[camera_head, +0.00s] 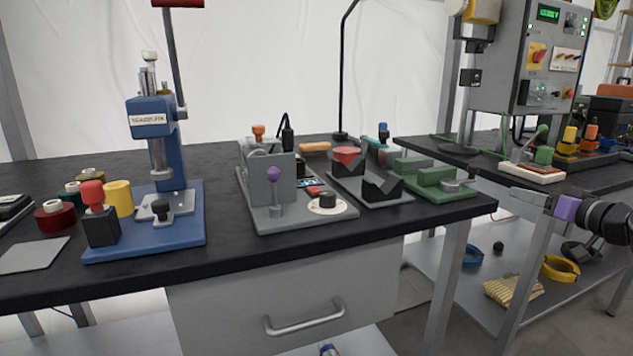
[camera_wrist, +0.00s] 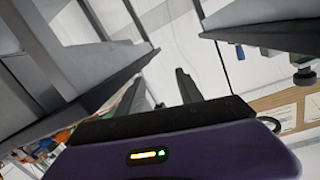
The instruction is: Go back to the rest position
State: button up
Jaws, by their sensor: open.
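My gripper (camera_head: 532,198) is at the right side of the head view, above the lower shelf and in front of the right table. It points left and holds nothing that I can see. In the wrist view my gripper (camera_wrist: 163,88) shows its two dark fingers apart, with nothing between them. The purple gripper body fills the bottom of that view. No object of the task is named.
A black-topped table (camera_head: 330,258) carries a blue press (camera_head: 160,150), a grey fixture (camera_head: 275,190) and a green clamp block (camera_head: 440,182). A control box (camera_head: 530,60) stands over the right table. The lower shelf holds a yellow ring (camera_head: 560,268) and a striped cloth (camera_head: 513,288).

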jog(key=s+a+f+m+h, duration=0.1)
jog(key=s+f+m+h, duration=0.3)
jog(key=f, duration=0.6)
jog(key=s+a+f+m+h, duration=0.1)
jog(key=s+f+h, duration=0.2)
jog(key=s+f, duration=0.45)
jog(key=s+a+f+h, duration=0.2)
jog(key=s+a+f, duration=0.3)
jog(key=s+f, duration=0.15)
jog(key=s+a+n+y, duration=0.2)
jog(key=s+a, duration=0.6)
jog(key=s, duration=0.7)
jog(key=s+a+n+g+y, duration=0.1)
jog(key=s+a, duration=0.6)
jog(key=s, duration=0.9)
jog(key=s+a+n+y, duration=0.2)
jog(key=s+a, duration=0.6)
jog(key=s, duration=0.7)
notch_tip(320, 180, up, 29)
jog(key=p, duration=2.9)
